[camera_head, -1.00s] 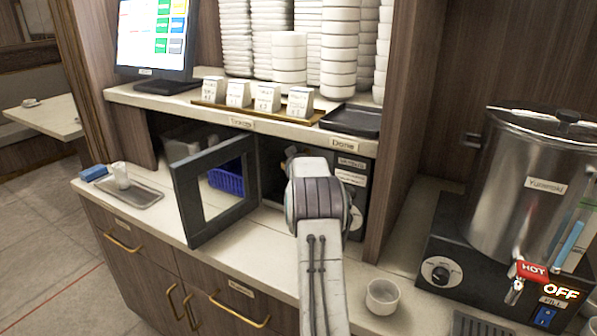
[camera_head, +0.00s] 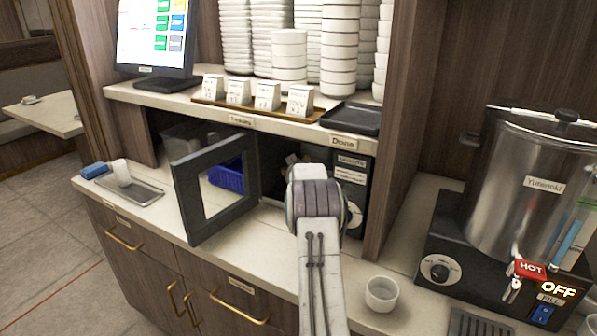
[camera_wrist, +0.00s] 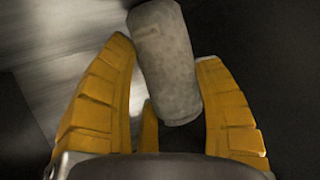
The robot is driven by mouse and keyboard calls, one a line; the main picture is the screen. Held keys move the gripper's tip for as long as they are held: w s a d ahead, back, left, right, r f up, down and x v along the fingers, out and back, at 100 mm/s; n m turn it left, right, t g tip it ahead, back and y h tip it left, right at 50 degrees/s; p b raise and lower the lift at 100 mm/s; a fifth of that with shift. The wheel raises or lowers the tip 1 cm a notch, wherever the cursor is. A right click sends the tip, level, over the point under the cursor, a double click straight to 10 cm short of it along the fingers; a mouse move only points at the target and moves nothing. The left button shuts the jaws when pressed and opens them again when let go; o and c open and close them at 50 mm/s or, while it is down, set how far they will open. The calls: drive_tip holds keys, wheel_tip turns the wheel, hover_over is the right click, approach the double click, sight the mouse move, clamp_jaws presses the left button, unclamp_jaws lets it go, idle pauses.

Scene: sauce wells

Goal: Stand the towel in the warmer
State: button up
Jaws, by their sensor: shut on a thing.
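A rolled grey-white towel (camera_wrist: 160,85) is between the yellow fingers of my gripper (camera_wrist: 164,50) in the wrist view. The gripper is shut on it, and the roll leans slightly, its lower end near the right finger. The warmer is the dark box (camera_head: 352,190) under the shelf, with labels and a dial on its front. Its framed door (camera_head: 187,200) stands open to the left. In the head view my wrist is in front of the warmer's opening and hides most of the inside, along with my fingers and the towel.
A metal tray (camera_head: 142,193) with a white roll (camera_head: 121,172) and a blue item (camera_head: 95,170) beside it lie on the left counter. A blue basket (camera_head: 228,178) shows behind the door. A white cup (camera_head: 382,294) stands front right, near the hot-water urn (camera_head: 530,200).

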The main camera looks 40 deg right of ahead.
drive_tip(key=shift+f, duration=0.15)
drive_tip(key=o, duration=1.2)
